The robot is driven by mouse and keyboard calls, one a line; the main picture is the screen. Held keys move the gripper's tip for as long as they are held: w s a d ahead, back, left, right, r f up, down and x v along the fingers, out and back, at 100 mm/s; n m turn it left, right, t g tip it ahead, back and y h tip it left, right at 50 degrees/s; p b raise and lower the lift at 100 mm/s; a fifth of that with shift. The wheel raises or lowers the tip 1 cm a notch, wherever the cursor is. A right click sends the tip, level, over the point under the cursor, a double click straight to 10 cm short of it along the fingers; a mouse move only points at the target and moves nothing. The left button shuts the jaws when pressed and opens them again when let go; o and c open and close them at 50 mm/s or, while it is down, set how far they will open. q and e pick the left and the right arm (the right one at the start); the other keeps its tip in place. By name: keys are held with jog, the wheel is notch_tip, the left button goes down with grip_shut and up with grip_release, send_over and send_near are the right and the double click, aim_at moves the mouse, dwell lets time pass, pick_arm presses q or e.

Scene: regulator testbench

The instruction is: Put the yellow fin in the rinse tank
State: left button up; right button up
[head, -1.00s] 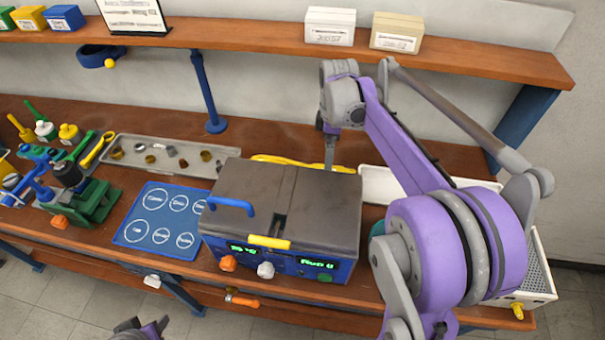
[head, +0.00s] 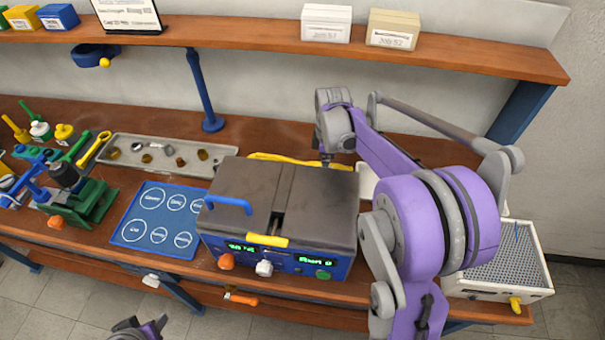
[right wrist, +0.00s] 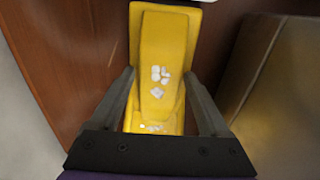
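The yellow fin (head: 290,158) lies behind the twin-lid machine, mostly hidden in the head view. In the right wrist view the fin (right wrist: 162,65) runs lengthwise between the fingers, with white marks on it. My right gripper (right wrist: 160,78) has a finger on each side of it and looks open, with narrow gaps at the tips. In the head view it reaches down behind the machine (head: 326,160). The blue machine (head: 335,200) has two dark closed lids, a blue handle and a yellow handle; I cannot tell which part is the rinse tank. My left gripper (head: 140,328) is cut off at the bottom edge.
A white perforated basket (head: 515,237) stands at the right end. A blue mat with circles (head: 157,220) and a grey tray of small parts (head: 195,168) lie left of the machine. A green vise (head: 88,207) stands farther left. A wooden shelf (head: 250,35) runs above.

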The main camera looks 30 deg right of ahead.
grip_shut()
jog(key=shift+r, duration=0.1)
